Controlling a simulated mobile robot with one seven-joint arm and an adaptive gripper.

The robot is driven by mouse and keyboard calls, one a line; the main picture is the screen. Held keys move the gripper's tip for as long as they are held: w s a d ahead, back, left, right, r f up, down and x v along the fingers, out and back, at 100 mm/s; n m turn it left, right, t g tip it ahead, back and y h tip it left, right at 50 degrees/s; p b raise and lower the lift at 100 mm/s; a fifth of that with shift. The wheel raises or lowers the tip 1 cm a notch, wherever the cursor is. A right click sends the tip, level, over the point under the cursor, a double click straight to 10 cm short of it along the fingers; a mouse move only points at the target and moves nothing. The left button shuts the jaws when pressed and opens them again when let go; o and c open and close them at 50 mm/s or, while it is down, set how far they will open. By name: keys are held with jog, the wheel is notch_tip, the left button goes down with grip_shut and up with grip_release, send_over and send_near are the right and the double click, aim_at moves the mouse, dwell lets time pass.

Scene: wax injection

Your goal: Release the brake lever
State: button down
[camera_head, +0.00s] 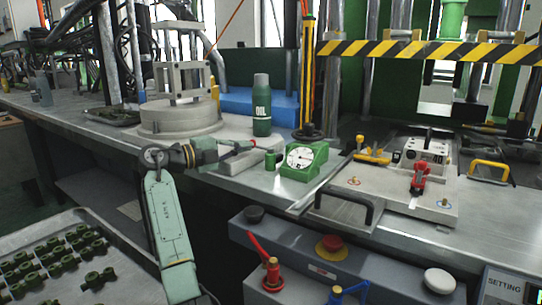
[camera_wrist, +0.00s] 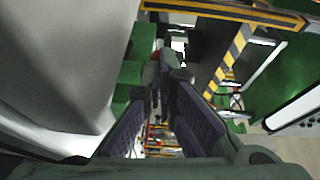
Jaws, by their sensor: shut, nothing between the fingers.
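Several handles could be the brake lever, and I cannot tell which it is. A red lever (camera_head: 258,248) stands tilted up to the left on the grey front panel. A blue lever (camera_head: 347,292) is to its right, partly cut off by the frame edge. A red clamp handle (camera_head: 418,178) sits on the metal fixture at the right. My gripper (camera_head: 222,150) is shut and empty above the bench, pointing right, left of the green dial gauge (camera_head: 301,160). It is apart from those levers. In the wrist view, its dark fingers (camera_wrist: 162,82) reach forward.
A green bottle (camera_head: 262,108) stands behind my gripper. A round grey base (camera_head: 178,118) is at the back left. The panel bears a red button (camera_head: 331,246) and a white knob (camera_head: 439,281). A tray (camera_head: 120,248) of green parts is at lower left. A striped bar (camera_head: 430,50) crosses the upper right.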

dwell(0.7)
jog(key=v, duration=0.7)
jog(key=shift+a, duration=0.25)
jog(key=shift+s+f, duration=0.1)
jog(key=shift+s, duration=0.05)
